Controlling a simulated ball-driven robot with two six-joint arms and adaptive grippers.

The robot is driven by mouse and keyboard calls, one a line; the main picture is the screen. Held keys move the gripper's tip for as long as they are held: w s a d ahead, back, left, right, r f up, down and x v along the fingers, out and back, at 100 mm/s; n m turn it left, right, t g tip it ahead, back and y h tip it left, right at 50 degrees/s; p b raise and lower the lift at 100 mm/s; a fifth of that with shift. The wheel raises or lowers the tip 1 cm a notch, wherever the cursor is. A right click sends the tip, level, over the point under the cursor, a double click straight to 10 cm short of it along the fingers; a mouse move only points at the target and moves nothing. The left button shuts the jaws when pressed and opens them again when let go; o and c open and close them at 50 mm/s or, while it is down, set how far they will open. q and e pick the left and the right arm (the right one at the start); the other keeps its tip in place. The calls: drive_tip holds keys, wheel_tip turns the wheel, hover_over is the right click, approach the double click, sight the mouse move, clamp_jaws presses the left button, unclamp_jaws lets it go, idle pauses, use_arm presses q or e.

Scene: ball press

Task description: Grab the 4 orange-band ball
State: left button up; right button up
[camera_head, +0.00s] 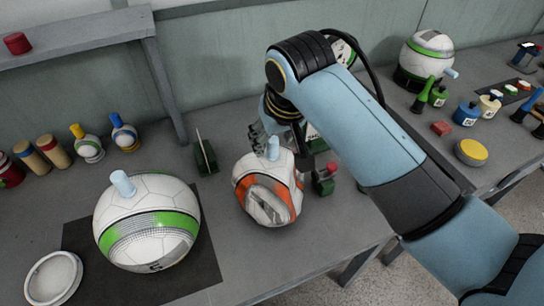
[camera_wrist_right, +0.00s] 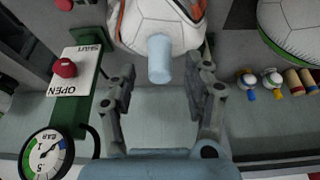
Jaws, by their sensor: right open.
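The orange-band ball (camera_head: 284,186) is white with orange bands and has a dented, sunken side facing the head camera. It sits at the middle of the bench, with a light blue peg (camera_head: 273,147) standing up from its top. My right gripper (camera_head: 276,131) is at the far side of the peg. In the right wrist view, the ball (camera_wrist_right: 150,25) is at the top and the peg (camera_wrist_right: 160,58) points between the two fingers. My right gripper (camera_wrist_right: 164,78) is open there, fingers spread either side of the peg's line. My left gripper is out of view.
A green-band ball (camera_head: 148,225) with a peg stands on a dark mat (camera_head: 197,275) at left. A green block (camera_head: 204,158) stands left of the ball. A red knob (camera_wrist_right: 64,68), an OPEN/SHUT plate (camera_wrist_right: 86,72) and a gauge (camera_wrist_right: 46,156) are close beside my right gripper.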

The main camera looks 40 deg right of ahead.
drive_tip(key=shift+x, duration=0.9)
clamp_jaws()
drive_tip(key=shift+r, duration=0.1)
